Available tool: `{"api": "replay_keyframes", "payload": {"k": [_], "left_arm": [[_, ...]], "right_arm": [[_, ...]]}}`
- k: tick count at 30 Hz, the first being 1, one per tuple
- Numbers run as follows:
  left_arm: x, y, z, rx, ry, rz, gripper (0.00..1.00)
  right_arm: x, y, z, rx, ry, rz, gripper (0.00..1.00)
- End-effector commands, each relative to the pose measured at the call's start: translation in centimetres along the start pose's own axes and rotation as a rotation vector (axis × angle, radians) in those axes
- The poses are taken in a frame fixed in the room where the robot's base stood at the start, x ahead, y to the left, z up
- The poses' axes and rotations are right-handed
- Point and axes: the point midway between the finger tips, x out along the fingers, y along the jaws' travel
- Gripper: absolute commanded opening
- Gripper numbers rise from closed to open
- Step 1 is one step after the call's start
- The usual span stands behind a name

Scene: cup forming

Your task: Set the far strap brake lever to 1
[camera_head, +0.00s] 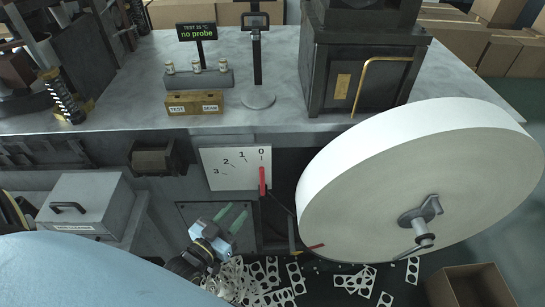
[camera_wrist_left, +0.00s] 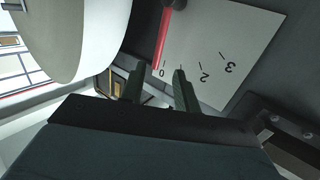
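A red lever (camera_head: 262,181) stands upright at the 0 mark of a white scale plate (camera_head: 230,168) numbered 0 to 3, under the bench edge. In the left wrist view the same red lever (camera_wrist_left: 162,38) lies beside the 0 on the plate (camera_wrist_left: 215,50). My left gripper (camera_head: 231,217) is below the plate, left of and lower than the lever. Its two green fingers are apart with nothing between them. In the left wrist view the fingertips (camera_wrist_left: 159,80) are near the 0 end of the scale, apart from the lever. My right gripper is not in view.
A large white wheel (camera_head: 340,200) with a crank stands close right of the lever. A small red-tipped bar (camera_head: 316,246) shows low beside it. Punched strips (camera_head: 270,275) litter the floor. A grey lidded box (camera_head: 90,205) stands at left.

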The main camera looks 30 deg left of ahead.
Motion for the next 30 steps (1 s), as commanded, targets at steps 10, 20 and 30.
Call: {"api": "replay_keyframes", "payload": {"k": [10,20,30], "left_arm": [[3.7,-0.1,-2.5,-0.006,0.064,-0.001,0.31],[10.5,-0.1,-2.7,-0.006,0.060,-0.001,0.31],[13.5,-0.1,-2.9,-0.006,0.056,-0.001,0.31]], "right_arm": [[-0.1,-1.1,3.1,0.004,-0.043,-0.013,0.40],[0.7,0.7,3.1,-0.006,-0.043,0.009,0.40],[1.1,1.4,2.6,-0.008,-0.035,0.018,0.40]]}}
